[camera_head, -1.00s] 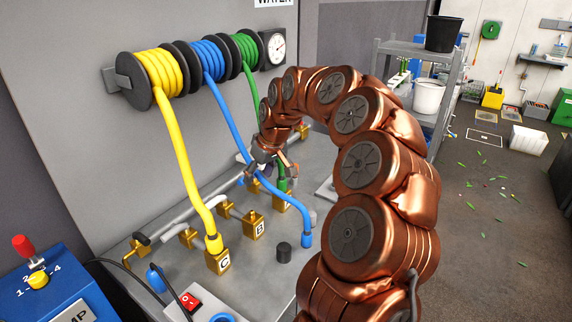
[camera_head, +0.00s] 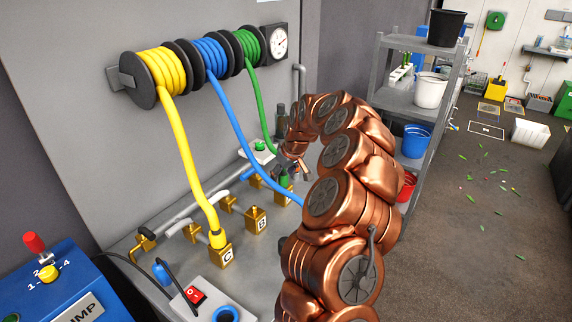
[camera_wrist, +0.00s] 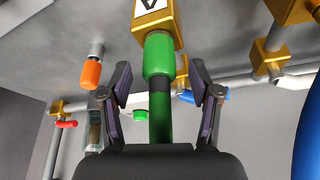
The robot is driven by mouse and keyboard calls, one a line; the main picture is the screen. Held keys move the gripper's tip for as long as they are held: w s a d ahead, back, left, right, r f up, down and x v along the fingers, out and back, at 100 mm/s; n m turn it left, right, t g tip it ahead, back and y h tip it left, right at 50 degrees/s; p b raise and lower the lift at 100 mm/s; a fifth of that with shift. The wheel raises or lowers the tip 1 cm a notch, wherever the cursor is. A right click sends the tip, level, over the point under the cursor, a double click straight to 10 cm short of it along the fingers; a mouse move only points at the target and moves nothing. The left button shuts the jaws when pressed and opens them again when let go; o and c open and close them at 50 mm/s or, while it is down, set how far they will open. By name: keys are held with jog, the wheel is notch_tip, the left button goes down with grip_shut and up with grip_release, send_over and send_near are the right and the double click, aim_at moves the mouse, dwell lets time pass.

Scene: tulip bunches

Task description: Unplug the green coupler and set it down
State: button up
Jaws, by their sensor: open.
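The green coupler (camera_wrist: 158,57) is seated in the brass outlet block marked A (camera_wrist: 155,24) in the wrist view. Its green hose (camera_wrist: 160,128) runs back between the fingers of my gripper (camera_wrist: 161,78). The fingers are open, one on each side of the coupler's hose end, with gaps on both sides. In the head view the coupler (camera_head: 283,182) shows small beside my gripper (camera_head: 300,168), upright on its block. My arm hides part of the bench there.
The yellow hose (camera_head: 190,165) plugs into block C (camera_head: 221,256). Block B (camera_head: 256,219) has no hose. The blue hose (camera_head: 240,135) passes left of my gripper, and its end is behind my arm. An orange-capped fitting (camera_wrist: 91,73) stands left of the coupler.

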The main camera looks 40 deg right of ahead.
jog(key=shift+x, duration=0.95)
grip_shut()
